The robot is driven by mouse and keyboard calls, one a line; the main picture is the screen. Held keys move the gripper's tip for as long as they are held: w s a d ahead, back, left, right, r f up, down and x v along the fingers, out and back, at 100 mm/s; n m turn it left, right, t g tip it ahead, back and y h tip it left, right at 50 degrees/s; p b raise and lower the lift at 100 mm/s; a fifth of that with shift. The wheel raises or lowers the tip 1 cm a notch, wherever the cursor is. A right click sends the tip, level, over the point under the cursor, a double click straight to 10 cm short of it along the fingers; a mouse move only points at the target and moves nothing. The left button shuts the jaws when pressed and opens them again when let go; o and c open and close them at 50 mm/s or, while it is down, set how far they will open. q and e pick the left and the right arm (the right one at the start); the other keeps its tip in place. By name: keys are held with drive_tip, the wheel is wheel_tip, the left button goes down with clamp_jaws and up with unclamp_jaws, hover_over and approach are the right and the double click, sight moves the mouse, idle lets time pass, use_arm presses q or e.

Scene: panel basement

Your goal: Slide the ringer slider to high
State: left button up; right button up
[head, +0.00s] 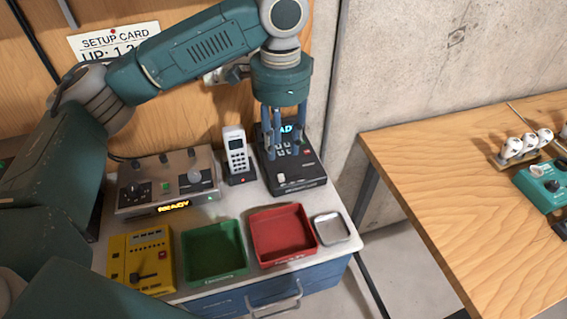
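A black desk device (300,178) with a lit display and small buttons stands at the back right of the cabinet top. The ringer slider is too small to tell apart on it. My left gripper (284,146) comes down from above, its blue fingers pointing down in front of the device's display and upper part. The fingers stand apart with nothing seen between them. I cannot tell whether they touch the device. They hide part of its face. My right gripper is not in view.
A white handset (237,152) stands left of the device. A grey control box (150,183), yellow box (128,262), green tray (213,276), red tray (283,259) and small metal tray (331,240) crowd the top. A wooden table (440,185) stands right, across a gap.

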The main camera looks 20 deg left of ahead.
use_arm(q)
hover_over(282, 176)
drive_tip(key=f, duration=0.2)
drive_tip(key=f+p, duration=0.1)
drive_tip(key=f, duration=0.2)
drive_tip(key=shift+s+a, duration=0.1)
drive_tip(key=shift+s, duration=0.1)
drive_tip(key=shift+w+f+p, duration=0.1)
drive_tip(key=shift+f+p, duration=0.2)
drive_tip(key=shift+f, duration=1.95)
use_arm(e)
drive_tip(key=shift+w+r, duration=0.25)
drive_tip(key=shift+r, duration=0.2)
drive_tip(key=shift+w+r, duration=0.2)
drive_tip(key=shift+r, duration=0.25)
use_arm(q)
clamp_jaws()
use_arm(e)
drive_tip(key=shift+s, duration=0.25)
use_arm(q)
drive_tip(key=shift+w+r, duration=0.1)
